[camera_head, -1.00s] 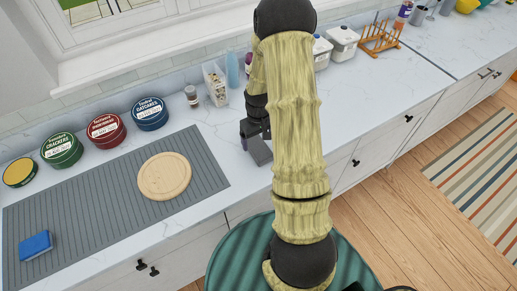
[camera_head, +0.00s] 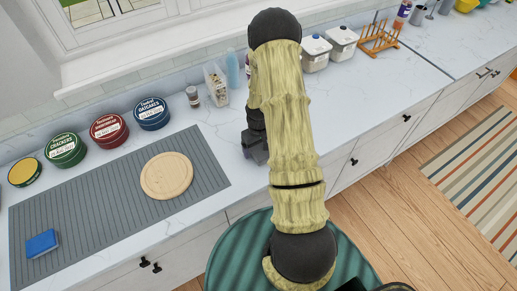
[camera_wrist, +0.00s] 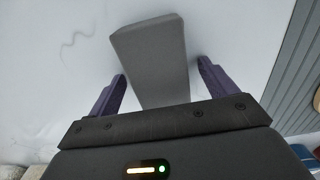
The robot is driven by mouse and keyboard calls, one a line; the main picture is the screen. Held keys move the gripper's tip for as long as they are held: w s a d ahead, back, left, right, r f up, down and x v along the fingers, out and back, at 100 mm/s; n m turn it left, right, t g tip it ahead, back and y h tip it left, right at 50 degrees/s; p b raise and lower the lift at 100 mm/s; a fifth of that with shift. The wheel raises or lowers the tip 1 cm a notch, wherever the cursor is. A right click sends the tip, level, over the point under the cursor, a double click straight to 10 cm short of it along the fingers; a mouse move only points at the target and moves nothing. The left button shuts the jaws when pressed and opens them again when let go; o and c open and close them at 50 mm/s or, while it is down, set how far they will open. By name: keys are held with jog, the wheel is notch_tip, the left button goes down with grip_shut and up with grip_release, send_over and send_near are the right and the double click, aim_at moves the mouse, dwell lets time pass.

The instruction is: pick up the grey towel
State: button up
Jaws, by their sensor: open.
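The grey towel (camera_wrist: 152,60) shows in the wrist view as a grey, block-like folded shape on the white countertop. It lies between the two purple fingers of my gripper (camera_wrist: 162,69), which is open with a gap on either side of the towel. The towel's near end is hidden behind the gripper body. In the head view my gripper (camera_head: 256,148) is low over the counter near its front edge, partly hidden by my arm. I cannot clearly tell the towel from the gripper there.
A ridged grey mat (camera_head: 110,195) left of my gripper holds a round wooden board (camera_head: 167,176) and a blue sponge (camera_head: 41,243). Several round tins (camera_head: 109,130) stand behind it. White canisters (camera_head: 342,44) and a wooden rack (camera_head: 379,40) stand at the back right. The counter's right side is mostly clear.

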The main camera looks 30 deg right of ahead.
aim_at(259, 147)
jog(key=c, duration=1.2)
notch_tip(259, 147, up, 10)
jog(key=b, duration=0.3)
